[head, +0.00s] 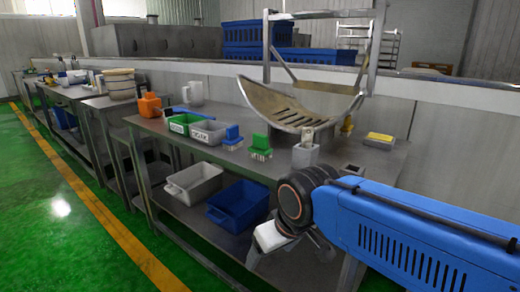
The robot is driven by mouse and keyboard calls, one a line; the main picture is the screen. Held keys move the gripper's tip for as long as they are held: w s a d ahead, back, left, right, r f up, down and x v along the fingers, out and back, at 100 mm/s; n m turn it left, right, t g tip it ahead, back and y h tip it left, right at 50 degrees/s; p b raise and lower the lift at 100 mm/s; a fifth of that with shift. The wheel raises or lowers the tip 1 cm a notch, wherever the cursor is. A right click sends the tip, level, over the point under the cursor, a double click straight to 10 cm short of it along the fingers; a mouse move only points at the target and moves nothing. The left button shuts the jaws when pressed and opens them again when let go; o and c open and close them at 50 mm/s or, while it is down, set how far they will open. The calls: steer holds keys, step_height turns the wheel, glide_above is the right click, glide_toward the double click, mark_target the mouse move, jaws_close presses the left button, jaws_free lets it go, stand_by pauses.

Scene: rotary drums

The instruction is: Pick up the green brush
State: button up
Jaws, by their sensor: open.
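The green brush (260,146) stands on the steel table (218,157), bristles down, toward the right part of the top. A similar blue brush (232,138) stands just left of it. My gripper (286,250) is open and empty, low in front of the table's front edge, below and slightly right of the green brush. It is well apart from the brush. My wrist and blue arm come in from the right and cover part of the table's right end. The fingertips are only partly clear in this view.
Right are a light grey holder (305,154) and a yellow box (380,138). A slotted metal scoop (300,105) overhangs behind.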

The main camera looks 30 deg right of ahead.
steer(key=w+d+r+m+g, duration=0.1)
steer(key=w+d+r+m, duration=0.2)
steer(key=w+r, duration=0.5)
steer(key=w+d+r+m+g, duration=0.1)
steer(key=w+d+r+m, duration=0.15)
steer(key=w+r, duration=0.6)
step_height(320, 180, up, 14)
steer(key=m+g, duration=0.3)
steer(key=m, duration=0.6)
glide_above(260, 148)
steer(key=shift+n, duration=0.25)
steer(key=f, duration=1.1)
steer(key=w+f, duration=0.1)
steer(key=f, duration=0.5)
steer(key=shift+d+f, duration=0.35)
steer(key=c, duration=1.2)
steer(key=shift+r, duration=0.1)
step_height(260, 148, up, 10)
steer(key=shift+f, duration=0.1)
